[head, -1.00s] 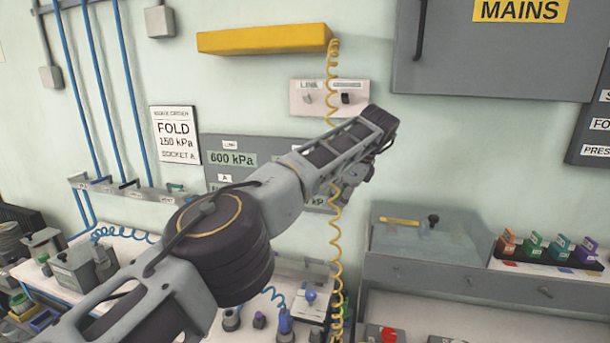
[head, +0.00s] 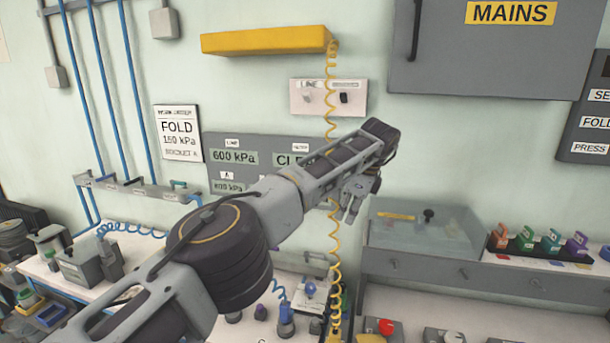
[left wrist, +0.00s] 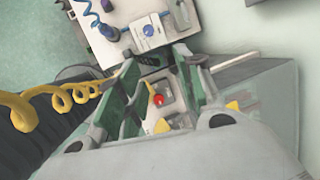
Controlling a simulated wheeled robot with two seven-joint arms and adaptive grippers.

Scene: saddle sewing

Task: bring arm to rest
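My left arm reaches in from the lower left across the head view. Its gripper (head: 352,198) hangs at the arm's far end, pointing down, in front of the wall and the yellow coiled hose (head: 334,235). In the left wrist view, the two fingers of the gripper (left wrist: 158,78) stand apart with nothing between them. A red button (left wrist: 158,99) on a bench box shows beyond the gap. My right gripper is in neither view.
A clear-lidded grey case (head: 420,235) stands right of the gripper, with coloured tags (head: 540,242) beside it. A grey pressure panel (head: 235,165) and a switch plate (head: 328,97) are on the wall behind. A blue-topped device (head: 310,290) sits on the bench below.

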